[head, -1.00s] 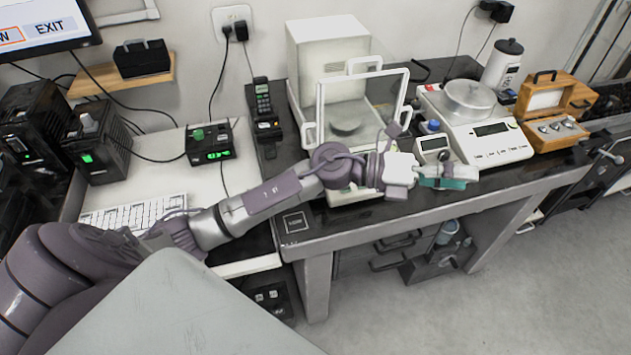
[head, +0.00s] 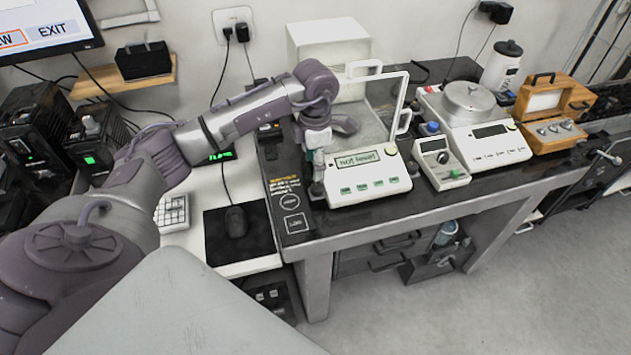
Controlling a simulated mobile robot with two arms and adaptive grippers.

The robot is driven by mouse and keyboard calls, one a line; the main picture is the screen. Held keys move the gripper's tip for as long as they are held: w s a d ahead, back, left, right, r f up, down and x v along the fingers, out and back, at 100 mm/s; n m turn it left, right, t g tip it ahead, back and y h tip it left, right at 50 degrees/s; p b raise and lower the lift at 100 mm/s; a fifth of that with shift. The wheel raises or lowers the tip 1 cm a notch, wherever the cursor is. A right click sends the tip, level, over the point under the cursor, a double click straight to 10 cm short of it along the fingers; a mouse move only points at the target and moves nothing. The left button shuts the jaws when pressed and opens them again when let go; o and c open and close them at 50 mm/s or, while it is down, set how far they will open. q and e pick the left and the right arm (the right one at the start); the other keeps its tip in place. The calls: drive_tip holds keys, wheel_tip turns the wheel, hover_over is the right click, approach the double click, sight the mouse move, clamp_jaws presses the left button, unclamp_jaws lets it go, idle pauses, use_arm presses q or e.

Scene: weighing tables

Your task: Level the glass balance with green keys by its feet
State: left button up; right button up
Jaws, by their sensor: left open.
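The glass balance with green keys (head: 368,193) stands on the dark weighing table, its display (head: 358,159) reading "not level". Its glass draft shield (head: 382,100) shows behind the display, partly hidden by my left arm. My left gripper (head: 318,178) is open and points down beside the front left corner of the balance. A small dark knob-like part, seemingly a foot, shows at its fingertips; I cannot tell whether they touch it. The other feet are hidden. My right gripper is not in view.
Right of the balance stand a small white control box (head: 440,163) and a second balance (head: 492,147) with a round metal cover. A wooden weight box (head: 553,120) is farther right. A mouse (head: 236,220) on a black pad lies on the lower desk at left.

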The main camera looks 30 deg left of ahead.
sight(315, 187)
use_arm(q)
wheel_tip(315, 187, down, 8)
drive_tip(key=shift+r+p, duration=0.1)
drive_tip(key=shift+p, duration=0.45)
drive_tip(key=shift+c, duration=0.4)
